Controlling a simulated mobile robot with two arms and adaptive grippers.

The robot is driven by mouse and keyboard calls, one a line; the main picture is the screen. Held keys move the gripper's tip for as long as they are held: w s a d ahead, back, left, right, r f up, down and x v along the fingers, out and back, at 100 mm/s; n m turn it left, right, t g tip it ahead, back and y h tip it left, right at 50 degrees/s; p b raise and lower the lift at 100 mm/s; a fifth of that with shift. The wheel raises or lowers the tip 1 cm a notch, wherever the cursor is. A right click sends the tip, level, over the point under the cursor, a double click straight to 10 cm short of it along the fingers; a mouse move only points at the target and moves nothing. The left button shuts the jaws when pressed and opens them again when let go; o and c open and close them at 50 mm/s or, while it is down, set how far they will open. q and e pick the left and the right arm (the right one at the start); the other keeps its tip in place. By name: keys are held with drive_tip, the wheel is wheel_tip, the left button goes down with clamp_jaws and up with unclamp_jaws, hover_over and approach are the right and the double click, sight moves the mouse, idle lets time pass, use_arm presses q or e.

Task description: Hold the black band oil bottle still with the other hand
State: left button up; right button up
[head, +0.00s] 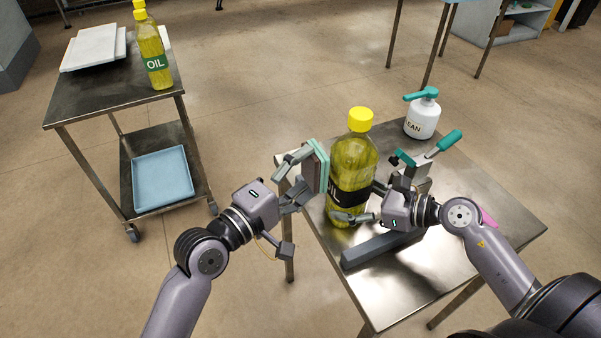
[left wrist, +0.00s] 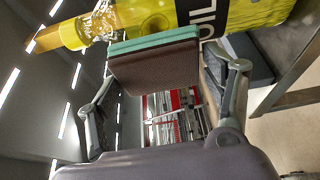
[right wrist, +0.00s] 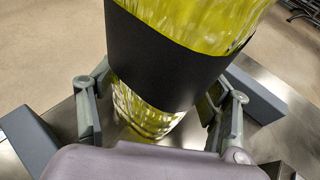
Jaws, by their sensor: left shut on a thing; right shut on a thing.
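The black band oil bottle (head: 352,160), yellow with a yellow cap, stands upright on the steel table. My right gripper (head: 366,203) is shut around its lower part; in the right wrist view the fingers lie on both sides of the bottle (right wrist: 150,110), at and below its black band. My left gripper (head: 308,178) is shut on a teal and grey-brown pad (head: 321,166), held upright at the bottle's left side. The left wrist view shows the pad (left wrist: 155,70) close to the bottle (left wrist: 160,18); I cannot tell whether they touch.
A dark grey bar (head: 380,248) lies on the table (head: 440,270) in front of the bottle. A white CLEAN bottle (head: 422,118) and a teal-handled tool (head: 444,143) stand behind. A cart (head: 110,105) at left holds a green-band oil bottle (head: 152,55), white trays (head: 92,47) and a blue tray (head: 162,178).

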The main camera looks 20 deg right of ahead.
use_arm(q)
drive_tip(key=shift+d, duration=0.8)
drive_tip(key=shift+s, duration=1.95)
drive_tip(key=shift+d, duration=0.15)
drive_tip(key=shift+w, duration=0.1)
drive_tip(key=shift+w+d, duration=0.1)
drive_tip(key=shift+w, duration=1.8)
